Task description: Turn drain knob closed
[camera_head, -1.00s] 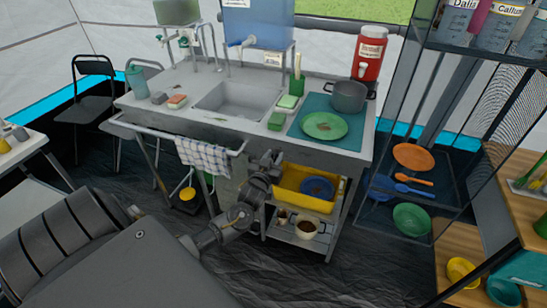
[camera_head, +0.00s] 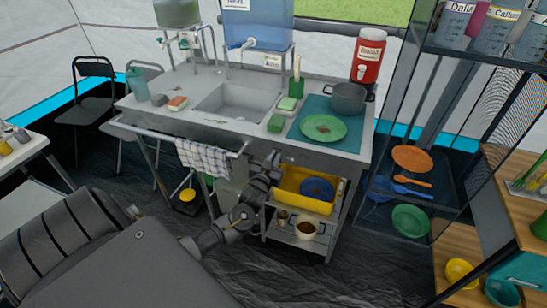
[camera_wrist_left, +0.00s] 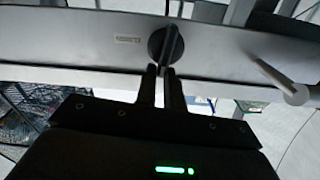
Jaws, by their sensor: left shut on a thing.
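The drain knob (camera_wrist_left: 157,44) is a round dark disc with a raised grip bar, on the grey front panel of the sink unit in the left wrist view. The bar stands close to upright in that view. My left gripper (camera_wrist_left: 161,70) is shut on the bar, its two dark fingers close together. In the head view my left gripper (camera_head: 275,158) is at the front of the sink unit (camera_head: 310,155), right of the towel. The knob is hidden there behind my gripper. My right gripper is not in view.
A checked towel (camera_head: 203,158) hangs on the front rail, left of my gripper. A yellow bin (camera_head: 291,197) and a shelf with pots (camera_head: 306,228) are below. The sink basin (camera_head: 237,103) is above. A dark mesh rack (camera_head: 455,105) stands to the right.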

